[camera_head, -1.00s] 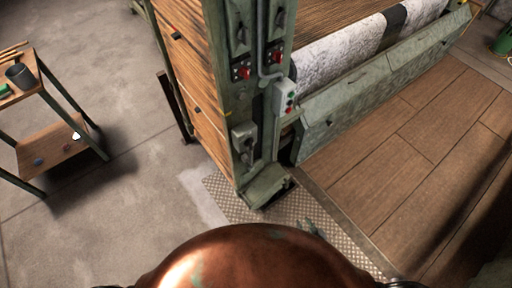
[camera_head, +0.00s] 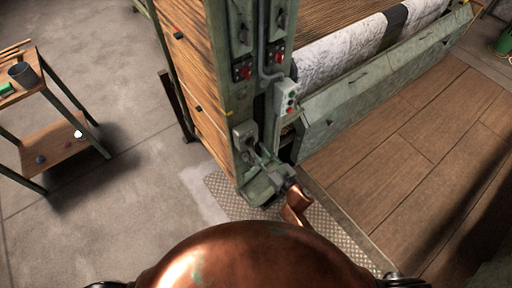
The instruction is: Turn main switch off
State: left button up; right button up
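A grey switch box (camera_head: 241,131) with a dark handle sits low on the front of the green machine post; I take it to be the main switch. My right gripper (camera_head: 257,155) is just below and in front of this box, close to its handle. It covers part of the box's lower side. I cannot tell whether it touches the handle or how far its fingers are apart. The copper wrist of my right arm (camera_head: 296,205) comes up behind it. My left gripper is not in view.
A chequered floor plate (camera_head: 330,232) lies at the post's foot. A small wooden cart (camera_head: 60,145) stands at left, with clear floor between.

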aim_at(252, 143)
jog(key=shift+x, duration=1.25)
jog(key=shift+c, duration=0.5)
grip_shut()
